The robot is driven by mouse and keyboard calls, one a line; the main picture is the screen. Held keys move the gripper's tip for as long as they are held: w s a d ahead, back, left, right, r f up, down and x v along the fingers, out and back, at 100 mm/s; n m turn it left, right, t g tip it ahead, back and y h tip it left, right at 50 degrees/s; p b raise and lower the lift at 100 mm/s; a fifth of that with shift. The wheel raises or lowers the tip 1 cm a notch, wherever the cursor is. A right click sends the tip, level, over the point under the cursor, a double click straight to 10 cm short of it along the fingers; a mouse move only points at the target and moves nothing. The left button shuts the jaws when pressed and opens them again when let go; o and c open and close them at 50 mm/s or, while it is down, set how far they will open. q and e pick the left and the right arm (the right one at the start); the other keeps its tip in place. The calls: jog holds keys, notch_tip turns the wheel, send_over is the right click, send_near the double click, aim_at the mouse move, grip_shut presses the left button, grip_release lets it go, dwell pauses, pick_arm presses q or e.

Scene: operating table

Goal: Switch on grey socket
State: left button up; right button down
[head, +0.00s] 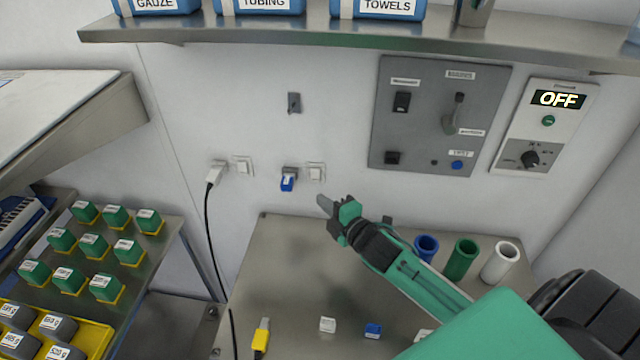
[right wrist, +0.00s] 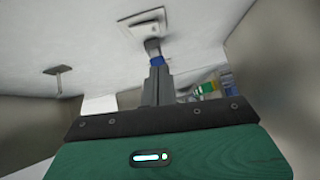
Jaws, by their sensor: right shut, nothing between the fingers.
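On the back wall, a grey socket (head: 289,172) holds a blue plug (head: 287,184). A white switch plate (head: 315,172) sits just right of it. My right gripper (head: 324,203) is shut and empty, its fingertips a little below and right of the blue plug in the head view. In the right wrist view, the shut fingers (right wrist: 157,82) point towards a pale wall plate (right wrist: 143,27), with a small blue part showing at their tips. I cannot tell whether they touch it. The switch position is too small to read. My left gripper is out of view.
A white plug with a black cable (head: 215,174) and another switch plate (head: 242,166) are to the left. A small grey wall plate (head: 294,103) is above. A grey control panel (head: 439,116) is to the right. Blue, green and white cylinders stand on the metal table (head: 290,250).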

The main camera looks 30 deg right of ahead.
aim_at(312, 180)
jog(key=w, duration=0.2)
jog(key=w+d+p, duration=0.1)
jog(key=w, duration=0.1)
jog(key=w+d+p, duration=0.1)
jog(key=w, duration=0.1)
jog(key=shift+w+f, duration=0.1)
jog(key=shift+f, duration=0.25)
jog(key=shift+w+d, duration=0.1)
jog(key=shift+w, duration=0.1)
jog(key=shift+f, duration=0.1)
